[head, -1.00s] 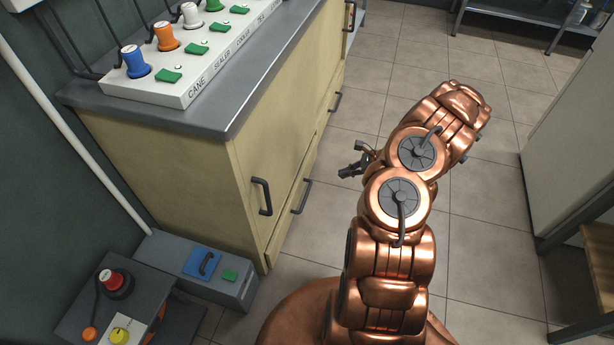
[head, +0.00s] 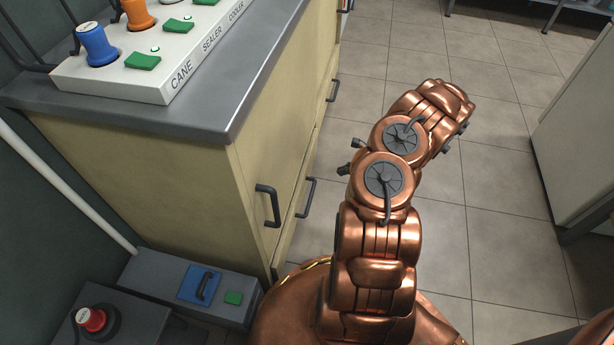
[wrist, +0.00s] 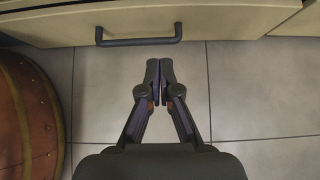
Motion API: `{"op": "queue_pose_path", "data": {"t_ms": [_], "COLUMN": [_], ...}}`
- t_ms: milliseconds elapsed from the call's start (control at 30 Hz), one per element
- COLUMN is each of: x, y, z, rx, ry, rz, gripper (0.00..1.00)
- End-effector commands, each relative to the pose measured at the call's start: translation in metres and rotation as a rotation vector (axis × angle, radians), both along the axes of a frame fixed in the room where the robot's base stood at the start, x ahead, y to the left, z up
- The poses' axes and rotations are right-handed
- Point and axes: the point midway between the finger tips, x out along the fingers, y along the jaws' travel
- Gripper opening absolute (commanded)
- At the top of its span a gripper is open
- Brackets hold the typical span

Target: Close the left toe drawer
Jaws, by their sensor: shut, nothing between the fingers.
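The left toe drawer (head: 288,236) is the low beige front at the near end of the cabinet, with a dark bar handle (head: 306,197). In the wrist view, its front (wrist: 200,22) and handle (wrist: 138,41) cross the top of the picture. Its front seems to stand slightly out past the panel on its right; how far it is open I cannot tell. My gripper (wrist: 160,68) is shut and empty, its tips over the floor just short of the handle and slightly right of its middle, apart from it in the picture. In the head view my arm mostly hides the gripper.
The beige cabinet (head: 150,175) has a grey top carrying a white button panel (head: 150,70). A grey box with a blue plate (head: 200,284) and a red-button box (head: 92,320) stand at the lower left. Tiled floor (head: 480,200) is clear on the right, up to a pale cabinet (head: 580,150).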

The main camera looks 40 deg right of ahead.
Motion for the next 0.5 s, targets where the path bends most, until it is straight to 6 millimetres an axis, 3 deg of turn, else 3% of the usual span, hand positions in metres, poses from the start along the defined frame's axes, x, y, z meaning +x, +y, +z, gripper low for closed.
{"op": "queue_pose_path", "data": {"t_ms": [267,500], "x": [0.004,0.024], "y": [0.002,0.021], "z": [-0.018,-0.046], "rx": [0.000,0.000], "ry": [0.000,0.003], "rz": [-0.007,-0.007], "gripper": [0.00,0.00]}}
